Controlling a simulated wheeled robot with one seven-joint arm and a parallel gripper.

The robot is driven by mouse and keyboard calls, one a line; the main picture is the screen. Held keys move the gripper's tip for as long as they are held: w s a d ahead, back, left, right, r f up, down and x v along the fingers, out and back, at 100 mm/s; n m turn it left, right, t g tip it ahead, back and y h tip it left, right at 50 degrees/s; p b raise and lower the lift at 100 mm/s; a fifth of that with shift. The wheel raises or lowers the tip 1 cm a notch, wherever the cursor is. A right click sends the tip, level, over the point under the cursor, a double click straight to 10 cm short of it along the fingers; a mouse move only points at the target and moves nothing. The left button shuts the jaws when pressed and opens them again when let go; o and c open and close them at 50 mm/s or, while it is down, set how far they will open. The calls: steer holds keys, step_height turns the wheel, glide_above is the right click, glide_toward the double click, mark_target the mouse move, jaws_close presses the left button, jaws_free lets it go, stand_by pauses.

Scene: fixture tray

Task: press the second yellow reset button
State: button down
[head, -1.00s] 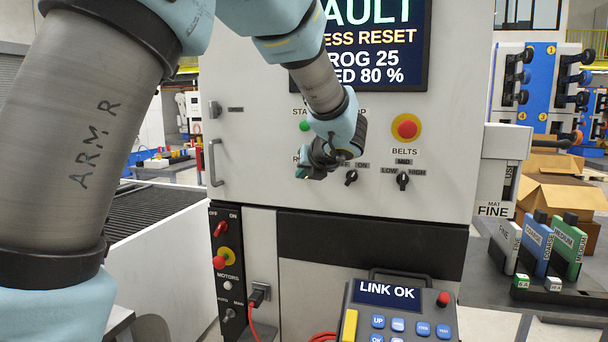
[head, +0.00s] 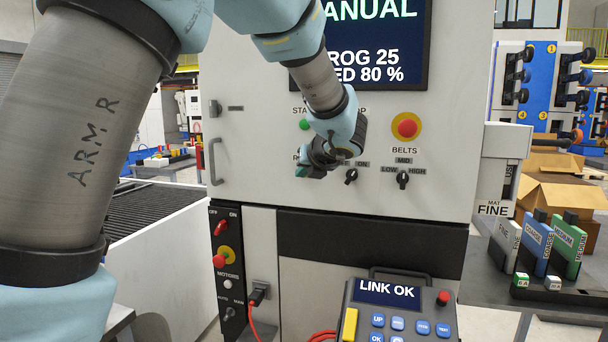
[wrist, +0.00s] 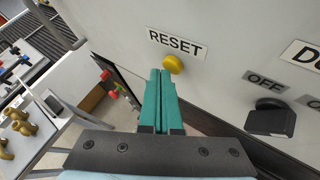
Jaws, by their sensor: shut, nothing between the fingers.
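The yellow reset button (wrist: 173,64) sits on the white machine panel beside the RESET label (wrist: 175,43) in the wrist view. My gripper (wrist: 162,75) is shut and empty, its green fingers side by side. Their tips are at the button's lower left edge in the picture; I cannot tell whether they touch it. In the head view my gripper (head: 302,170) is at the panel below the green start button (head: 305,124) and hides the reset button. The screen (head: 362,45) above reads "MANUAL", with program 25 and speed 80 %.
A red stop button on a yellow ring (head: 407,127) and two black knobs (head: 351,176) (head: 403,180) are right of my gripper. A pendant reading "LINK OK" (head: 388,293) stands below. A switch strip (head: 226,270) is at the lower left.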

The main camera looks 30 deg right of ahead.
steer(key=shift+s+a, duration=0.35)
steer(key=shift+s, duration=0.05)
steer(key=shift+s+a+b, duration=0.7)
steer(key=shift+s+a, duration=1)
steer(key=shift+s, duration=0.15)
